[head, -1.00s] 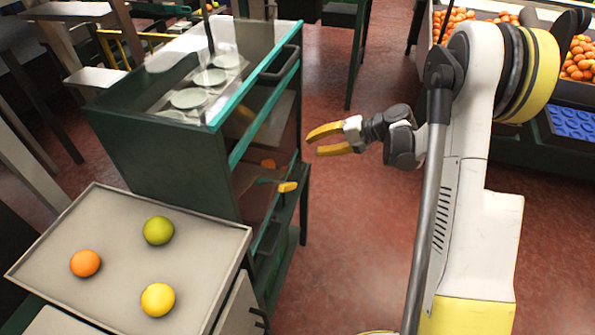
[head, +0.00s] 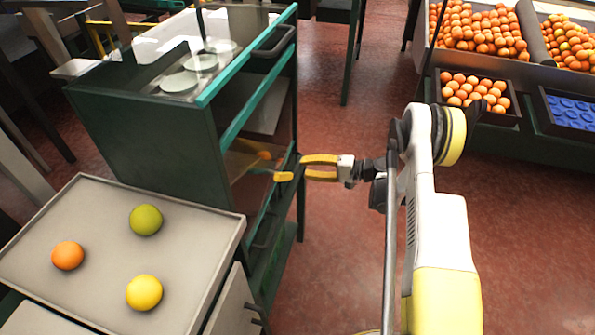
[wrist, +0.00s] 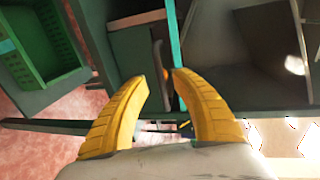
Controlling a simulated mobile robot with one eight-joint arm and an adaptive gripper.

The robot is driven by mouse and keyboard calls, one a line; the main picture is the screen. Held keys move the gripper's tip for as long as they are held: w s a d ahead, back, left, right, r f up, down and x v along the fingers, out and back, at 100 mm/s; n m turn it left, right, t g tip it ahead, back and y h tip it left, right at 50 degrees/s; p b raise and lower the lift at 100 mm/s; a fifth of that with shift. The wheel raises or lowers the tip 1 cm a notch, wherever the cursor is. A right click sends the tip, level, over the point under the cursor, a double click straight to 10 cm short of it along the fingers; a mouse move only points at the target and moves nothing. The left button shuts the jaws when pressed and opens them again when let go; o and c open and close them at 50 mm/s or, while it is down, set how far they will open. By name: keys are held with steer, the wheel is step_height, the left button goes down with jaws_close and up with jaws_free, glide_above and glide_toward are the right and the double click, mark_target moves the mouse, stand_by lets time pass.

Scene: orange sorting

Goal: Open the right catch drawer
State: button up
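The dark green cabinet (head: 150,150) with teal edges stands left of my arm, its open front facing my gripper. A dark handle (head: 275,40) is at its top front edge. A lower dark handle (head: 264,230) sits low on the front; I cannot tell for certain which part is the right catch drawer. No contact is clear.
A grey tray (head: 100,195) holds an orange fruit (head: 68,256), a green fruit (head: 146,220) and a yellow fruit (head: 144,292). A green crate (wrist: 45,45) shows in the wrist view. Bins of oranges (head: 475,90) stand at back right. Red floor (head: 345,250) is free.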

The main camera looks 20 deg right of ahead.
mark_target(297, 167)
steer(key=shift+b+x, duration=0.4)
steer(key=shift+x, duration=1.3)
steer(key=shift+c, duration=0.5)
jaws_close()
